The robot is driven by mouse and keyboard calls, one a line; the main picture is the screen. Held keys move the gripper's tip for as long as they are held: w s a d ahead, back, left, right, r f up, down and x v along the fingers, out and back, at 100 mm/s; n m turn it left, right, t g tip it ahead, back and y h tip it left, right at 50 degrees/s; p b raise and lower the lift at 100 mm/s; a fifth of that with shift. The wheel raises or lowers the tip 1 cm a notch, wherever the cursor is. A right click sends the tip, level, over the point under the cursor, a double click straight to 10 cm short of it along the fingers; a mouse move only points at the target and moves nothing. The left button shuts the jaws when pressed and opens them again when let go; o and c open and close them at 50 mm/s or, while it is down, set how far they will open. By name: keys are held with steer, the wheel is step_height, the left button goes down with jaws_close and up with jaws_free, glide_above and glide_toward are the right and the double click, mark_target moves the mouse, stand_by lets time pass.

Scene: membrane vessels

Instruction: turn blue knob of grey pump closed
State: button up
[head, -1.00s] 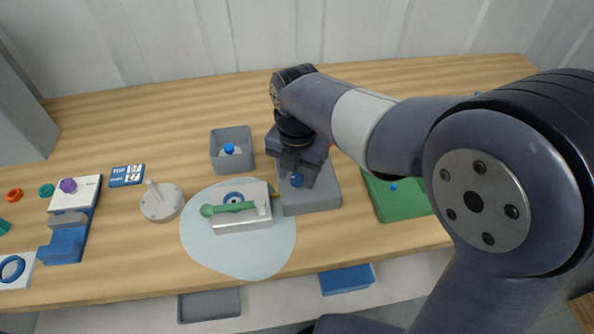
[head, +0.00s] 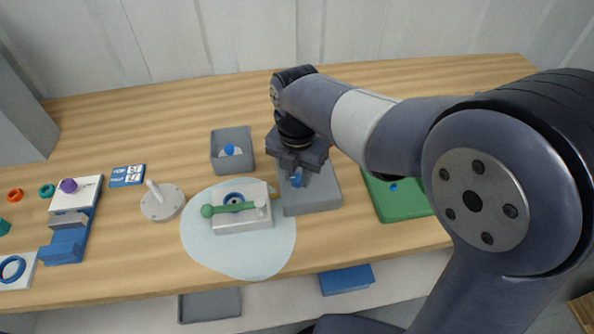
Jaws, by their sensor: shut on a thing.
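The grey pump (head: 318,199) is a grey block on the wooden table, right of the white device with the green lever. My gripper points down over the pump from behind and is shut on the knob. The upper part of the knob and the back of the pump are hidden by the gripper.
A white device with a green lever (head: 233,208) stands on a pale round mat (head: 250,262) close to the left. A grey bin (head: 218,167) is behind it. A green tray (head: 398,208) lies to the right. Bare table is at the back left.

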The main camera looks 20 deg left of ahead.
mark_target(297, 177)
steer(key=m+p, duration=0.1)
steer(key=m, duration=0.2)
steer(key=shift+r+m, duration=0.1)
steer(key=shift+m, duration=0.2)
steer(key=m+p, duration=0.1)
steer(key=m, duration=0.3)
steer(key=shift+m+p, duration=0.3)
steer(key=m+p, duration=0.1)
steer(key=m, duration=0.3)
steer(key=shift+m, duration=1.8)
steer(key=o, duration=1)
step_height(297, 177, up, 11)
steer(key=shift+f, duration=0.2)
